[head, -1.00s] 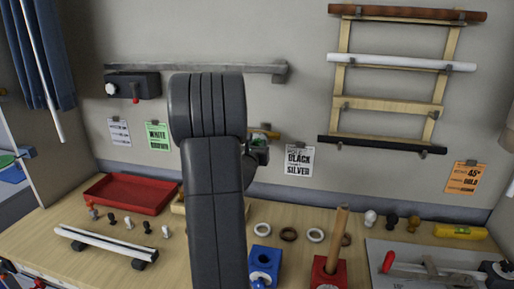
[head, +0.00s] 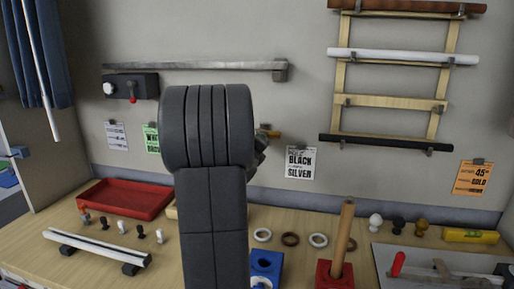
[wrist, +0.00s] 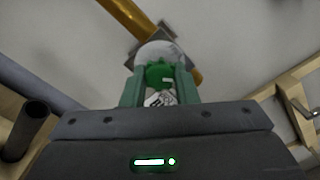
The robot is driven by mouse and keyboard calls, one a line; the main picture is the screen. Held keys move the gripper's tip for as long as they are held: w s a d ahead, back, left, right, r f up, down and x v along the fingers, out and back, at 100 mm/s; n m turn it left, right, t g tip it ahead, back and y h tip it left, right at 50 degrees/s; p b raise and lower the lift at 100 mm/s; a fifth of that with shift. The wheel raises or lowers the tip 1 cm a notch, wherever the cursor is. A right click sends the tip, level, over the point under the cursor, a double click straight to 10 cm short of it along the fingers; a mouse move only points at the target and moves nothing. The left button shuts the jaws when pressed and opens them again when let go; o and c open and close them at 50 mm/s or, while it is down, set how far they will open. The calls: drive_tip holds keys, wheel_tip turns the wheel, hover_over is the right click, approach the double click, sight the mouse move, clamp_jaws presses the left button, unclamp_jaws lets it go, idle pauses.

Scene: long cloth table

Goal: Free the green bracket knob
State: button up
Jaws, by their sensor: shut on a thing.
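The green bracket knob (wrist: 160,73) shows in the wrist view, between the two green fingers of my gripper (wrist: 160,88). The fingers are shut on it. Just beyond it is a pale grey rounded bracket part (wrist: 158,50), with a gold rod (wrist: 125,14) running diagonally behind. In the head view my arm hides the knob and most of the bracket. Only the gold rod's end (head: 272,134) shows to the right of the arm, against the wall.
A wall rack (head: 398,103) with several rods hangs at the right. A grey rail (head: 195,67) runs along the wall. The table holds a red tray (head: 125,213), a blue block (head: 266,261) and a red block with a wooden peg (head: 345,235). A dark tube (wrist: 30,122) is near my gripper's left.

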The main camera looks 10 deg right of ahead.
drive_tip(key=n, duration=0.8)
drive_tip(key=shift+r+n+p, duration=0.1)
drive_tip(key=shift+n+p, duration=0.3)
idle(0.4)
drive_tip(key=o, duration=1)
drive_tip(key=shift+s, duration=0.1)
drive_tip(key=b+v, duration=0.2)
drive_tip(key=v, duration=1.1)
drive_tip(key=shift+s, duration=0.3)
drive_tip(key=shift+a, duration=0.1)
